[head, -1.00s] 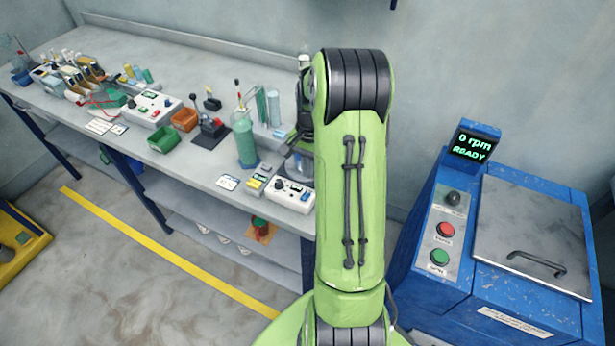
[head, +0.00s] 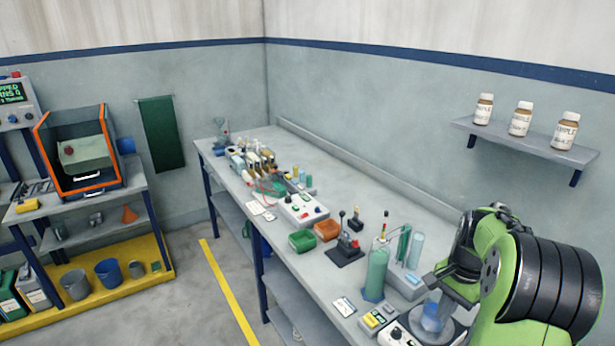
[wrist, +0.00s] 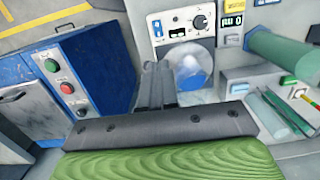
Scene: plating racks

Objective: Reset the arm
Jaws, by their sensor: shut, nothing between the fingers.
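My green arm (head: 540,275) folds over the right end of the workbench in the head view. My gripper (head: 437,281) is dark and hangs above the bench there, close to a clear beaker with blue in it (head: 434,318). In the wrist view my gripper (wrist: 155,72) is shut, its two fingers together with nothing between them. The beaker (wrist: 190,70) shows just right of the fingers; I cannot tell the exact gap between them.
The workbench (head: 285,230) holds a green cylinder (head: 376,272), a green bin (head: 302,241), an orange bin (head: 327,230) and a white control box (head: 303,209). A wall shelf (head: 525,142) carries three bottles. A blue machine (wrist: 65,75) stands left in the wrist view. Floor beside the bench is clear.

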